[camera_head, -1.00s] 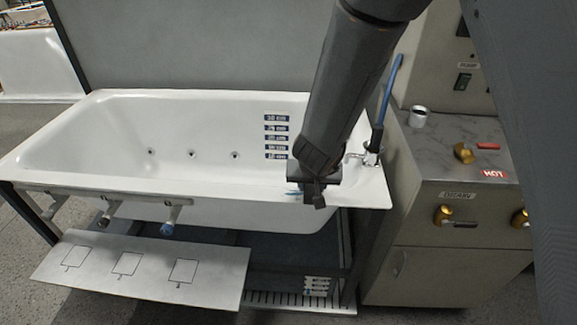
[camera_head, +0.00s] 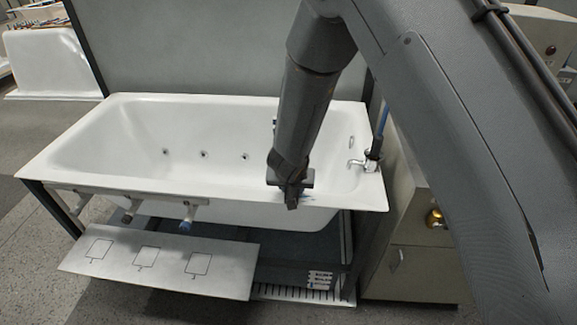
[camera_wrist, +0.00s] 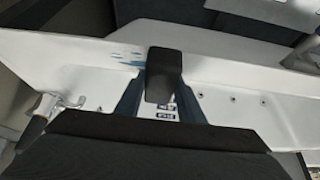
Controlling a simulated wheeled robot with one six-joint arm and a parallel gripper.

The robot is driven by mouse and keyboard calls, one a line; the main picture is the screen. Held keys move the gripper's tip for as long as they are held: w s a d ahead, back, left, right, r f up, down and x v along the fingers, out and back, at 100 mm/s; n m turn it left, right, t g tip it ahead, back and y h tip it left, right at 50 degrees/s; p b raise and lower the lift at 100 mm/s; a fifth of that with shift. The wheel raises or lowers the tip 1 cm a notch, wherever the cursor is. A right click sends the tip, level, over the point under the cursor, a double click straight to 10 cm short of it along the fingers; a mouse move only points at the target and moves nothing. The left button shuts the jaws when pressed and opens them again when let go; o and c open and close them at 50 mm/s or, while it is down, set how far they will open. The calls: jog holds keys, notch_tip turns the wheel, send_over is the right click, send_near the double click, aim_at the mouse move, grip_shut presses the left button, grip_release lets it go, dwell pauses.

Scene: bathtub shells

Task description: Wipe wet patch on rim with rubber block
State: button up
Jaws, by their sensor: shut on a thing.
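My gripper (camera_head: 290,196) is over the near rim of the white bathtub (camera_head: 120,170), toward its right end. In the wrist view, my gripper (camera_wrist: 160,100) is shut on a dark rubber block (camera_wrist: 163,72), with blue fingers on both sides of it. The block lies across the near rim (camera_wrist: 225,68); I cannot tell whether it touches. The wet patch, bluish streaks (camera_wrist: 122,56), shows on the rim just left of the block. A bit of the patch (camera_head: 311,197) also shows right of my gripper in the head view.
A white panel with several outlined squares (camera_head: 160,262) sits low in front. A grey cabinet (camera_head: 415,240) stands at right.

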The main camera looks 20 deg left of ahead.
jog(key=shift+a+r+p, duration=0.15)
jog(key=shift+r+p, duration=0.55)
jog(key=shift+r, duration=0.25)
jog(key=shift+s+r+p, duration=0.1)
jog(key=shift+r+p, duration=0.1)
jog(key=shift+p, duration=0.2)
notch_tip(320, 180, up, 3)
jog(key=p, duration=0.4)
jog(key=shift+r, duration=0.15)
jog(key=shift+r+p, duration=1)
jog(key=shift+r, duration=0.1)
